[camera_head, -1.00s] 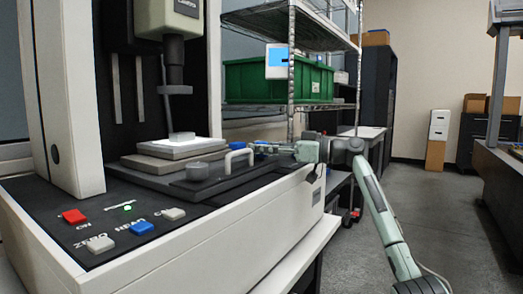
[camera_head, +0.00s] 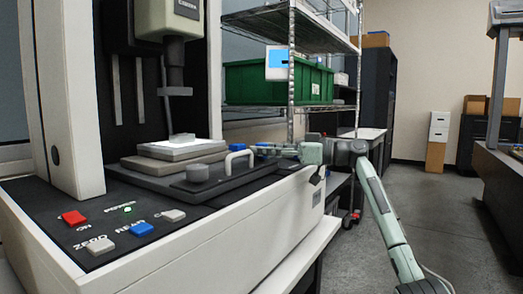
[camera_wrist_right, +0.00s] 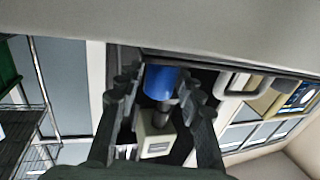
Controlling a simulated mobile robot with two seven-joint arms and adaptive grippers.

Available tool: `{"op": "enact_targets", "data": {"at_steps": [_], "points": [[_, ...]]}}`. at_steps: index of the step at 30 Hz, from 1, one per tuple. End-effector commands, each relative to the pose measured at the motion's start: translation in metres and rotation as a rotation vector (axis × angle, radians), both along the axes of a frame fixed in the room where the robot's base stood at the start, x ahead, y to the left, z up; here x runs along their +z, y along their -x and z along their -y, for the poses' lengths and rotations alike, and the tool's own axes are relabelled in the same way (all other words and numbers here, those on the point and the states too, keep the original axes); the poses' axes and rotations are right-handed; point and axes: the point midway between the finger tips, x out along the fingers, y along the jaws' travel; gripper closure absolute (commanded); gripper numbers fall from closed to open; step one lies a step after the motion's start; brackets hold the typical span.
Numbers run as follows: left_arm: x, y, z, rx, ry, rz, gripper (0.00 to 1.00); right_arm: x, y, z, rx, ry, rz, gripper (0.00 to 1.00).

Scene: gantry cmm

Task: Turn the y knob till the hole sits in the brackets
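A blue knob (camera_wrist_right: 160,82) shows in the right wrist view, on a short shaft at the machine's side. My right gripper (camera_wrist_right: 158,88) is open around the blue knob, one finger on each side, with a gap visible at the left finger. It also shows in the head view (camera_head: 276,151). I cannot read which knob is y. My left gripper is out of view.
The stage (camera_head: 176,155) carries a small clear piece under the lens column (camera_head: 175,80). A white handle (camera_head: 238,160) sits close beside the blue knob. Red, blue and white buttons are on the front panel. A display with a round image (camera_wrist_right: 303,95) shows at the wrist view's right.

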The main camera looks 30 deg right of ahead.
Motion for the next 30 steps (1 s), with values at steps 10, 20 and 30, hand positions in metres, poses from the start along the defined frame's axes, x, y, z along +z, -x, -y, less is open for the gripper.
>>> {"op": "enact_targets", "data": {"at_steps": [10,20,30], "points": [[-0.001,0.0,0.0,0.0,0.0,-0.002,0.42,-0.001,0.055,0.045,-0.003,0.002,-0.002,0.63],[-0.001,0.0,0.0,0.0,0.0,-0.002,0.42,0.0,0.086,0.069,0.0,0.001,-0.002,0.63],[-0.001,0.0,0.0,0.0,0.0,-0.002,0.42,0.0,0.087,0.07,0.0,0.0,0.0,0.63]]}}
